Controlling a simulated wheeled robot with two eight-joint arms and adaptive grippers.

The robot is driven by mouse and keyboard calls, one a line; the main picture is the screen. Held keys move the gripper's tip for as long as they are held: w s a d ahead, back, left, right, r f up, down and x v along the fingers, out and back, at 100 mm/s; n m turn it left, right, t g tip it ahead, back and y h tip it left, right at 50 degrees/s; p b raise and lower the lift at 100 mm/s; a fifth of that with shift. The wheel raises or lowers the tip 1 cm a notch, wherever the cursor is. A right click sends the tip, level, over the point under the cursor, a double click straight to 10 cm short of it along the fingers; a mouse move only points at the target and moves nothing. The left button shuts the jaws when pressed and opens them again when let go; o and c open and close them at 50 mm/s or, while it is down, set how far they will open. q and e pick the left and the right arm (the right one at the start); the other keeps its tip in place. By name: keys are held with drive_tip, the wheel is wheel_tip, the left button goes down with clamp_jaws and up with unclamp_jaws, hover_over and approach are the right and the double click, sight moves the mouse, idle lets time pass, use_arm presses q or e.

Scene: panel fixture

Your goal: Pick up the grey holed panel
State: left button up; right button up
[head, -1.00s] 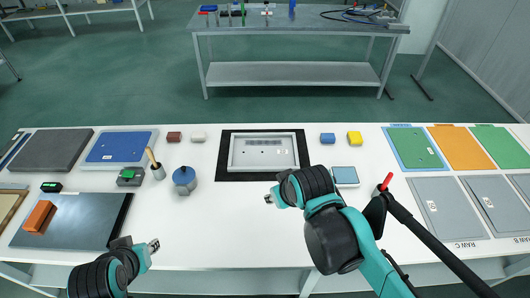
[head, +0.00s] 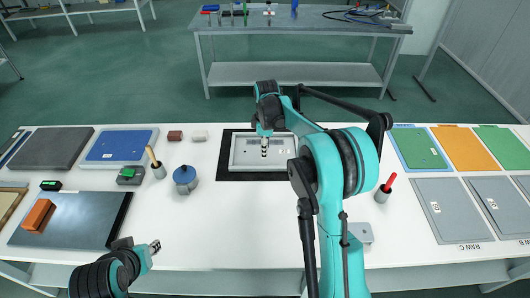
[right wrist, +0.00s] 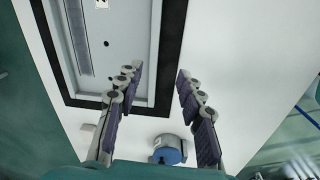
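The grey holed panel (head: 246,150) appears to be the light grey plate lying in a raised frame on the black mat (head: 226,172), mid-table. Small dark holes and a white label show on it. In the right wrist view the panel (right wrist: 115,65) lies to the left, inside the frame's rim. My right gripper (head: 264,156) points down above the frame in the head view and partly hides the panel. In the right wrist view my right gripper (right wrist: 160,72) is open, its fingers apart with nothing between them. My left gripper (head: 155,246) is small, near the table's front edge.
A blue-lidded pot (head: 185,180) and a cup with a wooden handle (head: 157,170) stand left of the mat. Grey panels (head: 450,210) and coloured sheets (head: 462,148) lie at right. A red-handled tool in a cup (head: 383,193) stands beside my right arm.

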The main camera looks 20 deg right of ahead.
drive_tip(key=n, duration=0.2)
hover_over(265, 167)
drive_tip(key=shift+g, duration=0.4)
wheel_tip(265, 167, down, 4)
drive_tip(key=shift+w+d+f, duration=0.1)
drive_tip(key=shift+w, duration=0.05)
drive_tip(key=shift+f, duration=0.35)
wheel_tip(265, 167, down, 7)
drive_tip(key=b, duration=0.3)
drive_tip(key=shift+f+b, duration=0.15)
drive_tip(key=shift+b, duration=0.15)
drive_tip(key=shift+s, duration=0.2)
drive_tip(key=shift+c, duration=0.3)
clamp_jaws()
